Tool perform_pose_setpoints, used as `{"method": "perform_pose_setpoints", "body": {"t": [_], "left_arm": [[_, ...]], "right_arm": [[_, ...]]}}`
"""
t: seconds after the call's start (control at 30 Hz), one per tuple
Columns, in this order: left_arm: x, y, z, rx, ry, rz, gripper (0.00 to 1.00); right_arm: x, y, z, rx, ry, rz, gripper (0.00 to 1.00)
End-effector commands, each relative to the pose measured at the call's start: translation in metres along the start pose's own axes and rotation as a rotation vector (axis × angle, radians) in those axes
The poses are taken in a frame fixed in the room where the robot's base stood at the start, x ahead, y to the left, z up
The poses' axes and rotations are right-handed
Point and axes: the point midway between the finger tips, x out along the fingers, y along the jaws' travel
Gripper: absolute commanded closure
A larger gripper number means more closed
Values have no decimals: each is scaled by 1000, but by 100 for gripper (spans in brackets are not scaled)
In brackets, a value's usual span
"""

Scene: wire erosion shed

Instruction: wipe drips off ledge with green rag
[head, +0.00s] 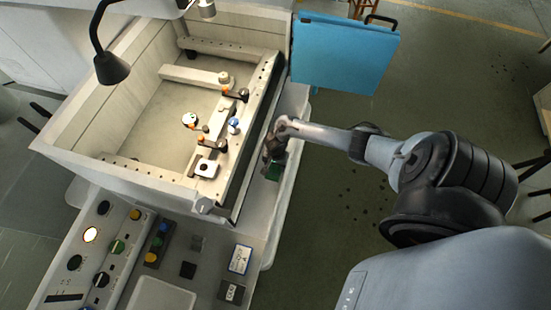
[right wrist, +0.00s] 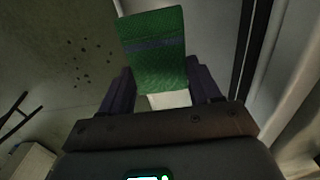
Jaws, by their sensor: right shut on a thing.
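The green rag (head: 274,171) is at the ledge, just below my right gripper (head: 271,156) in the head view. In the right wrist view the green rag (right wrist: 153,48), with a dark bluish band across it, sits between the two dark fingers of my right gripper (right wrist: 158,92), which is shut on it. The pale ledge (head: 285,196) runs along the right side of the machine's tank. I cannot make out any drips on it. The rag's underside and its contact with the ledge are hidden. My left gripper is not in view.
The open machine tank (head: 152,114) with fixtures lies left of the ledge. A blue panel (head: 343,54) stands at the ledge's far end. A control panel (head: 107,245) with buttons is at the lower left. A black lamp (head: 111,68) overhangs the tank. Floor right of the ledge has dark spots.

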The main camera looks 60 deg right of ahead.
Motion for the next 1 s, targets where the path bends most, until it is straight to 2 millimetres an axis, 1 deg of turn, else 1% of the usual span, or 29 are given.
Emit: {"method": "perform_pose_setpoints", "body": {"t": [0.03, 0.3, 0.37, 0.87, 0.93, 1.0], "left_arm": [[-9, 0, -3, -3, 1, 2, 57], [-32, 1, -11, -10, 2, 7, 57], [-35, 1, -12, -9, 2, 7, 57], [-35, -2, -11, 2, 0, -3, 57], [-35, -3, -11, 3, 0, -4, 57], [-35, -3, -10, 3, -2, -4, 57]], "right_arm": [[-9, 0, 0, 1, -1, 0, 66], [-27, 0, 1, 0, -1, 0, 66], [-29, 0, 0, 0, -1, 0, 66], [-29, -2, 2, 11, -1, -1, 66], [-30, -5, 9, 17, -2, -2, 66], [-34, -13, 26, -3, -3, -2, 66]]}}
